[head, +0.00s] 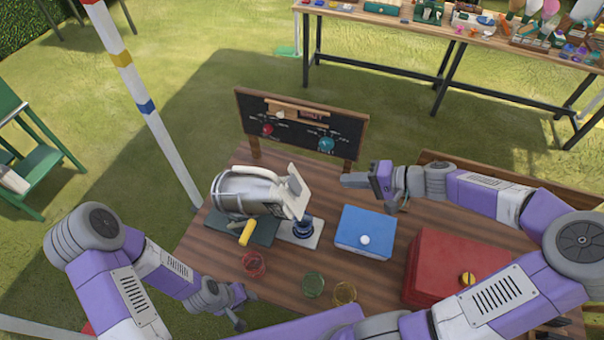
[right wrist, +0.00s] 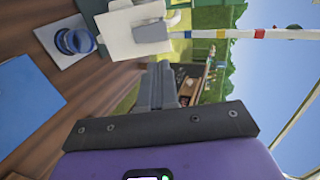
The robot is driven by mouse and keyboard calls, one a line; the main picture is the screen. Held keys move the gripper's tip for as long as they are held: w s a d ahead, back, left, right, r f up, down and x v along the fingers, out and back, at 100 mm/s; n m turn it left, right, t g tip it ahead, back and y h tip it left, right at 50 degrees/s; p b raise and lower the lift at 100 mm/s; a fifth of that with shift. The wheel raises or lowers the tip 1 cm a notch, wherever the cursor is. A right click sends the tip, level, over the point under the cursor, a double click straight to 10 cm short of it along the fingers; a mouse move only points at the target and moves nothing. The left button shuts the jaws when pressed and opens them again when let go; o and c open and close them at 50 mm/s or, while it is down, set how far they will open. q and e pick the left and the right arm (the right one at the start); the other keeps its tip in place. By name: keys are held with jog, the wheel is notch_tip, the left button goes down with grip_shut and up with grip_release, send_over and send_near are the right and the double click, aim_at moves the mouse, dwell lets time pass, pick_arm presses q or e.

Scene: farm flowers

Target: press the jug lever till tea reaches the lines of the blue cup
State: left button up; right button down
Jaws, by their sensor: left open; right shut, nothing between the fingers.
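The silver jug (head: 240,192) lies tilted on a dark green stand at the table's left, its spout end to the right. A cream plate-like lever (head: 296,187) is at that end; it also shows in the right wrist view (right wrist: 122,36). The blue cup (head: 303,227) stands below it on a pale pad; it also shows in the right wrist view (right wrist: 74,42). The tea level and lines cannot be made out. My right gripper (head: 346,180) is shut and empty, right of the lever and apart from it. My left gripper (head: 244,312) is open and empty near the front left edge.
A blue box (head: 364,228) and a red box (head: 450,262) stand right of the cup. Red (head: 254,263), green (head: 314,284) and yellow (head: 345,292) cups stand in front. A chalkboard (head: 300,130) rises behind. A striped pole (head: 145,100) stands at left.

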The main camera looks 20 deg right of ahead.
jog(key=shift+a, duration=0.1)
jog(key=b, duration=0.2)
send_near(294, 180)
jog(key=x, duration=0.5)
jog(key=shift+s+a, duration=0.1)
jog(key=shift+a, duration=0.15)
jog(key=shift+x, duration=0.8)
jog(key=shift+d, duration=0.1)
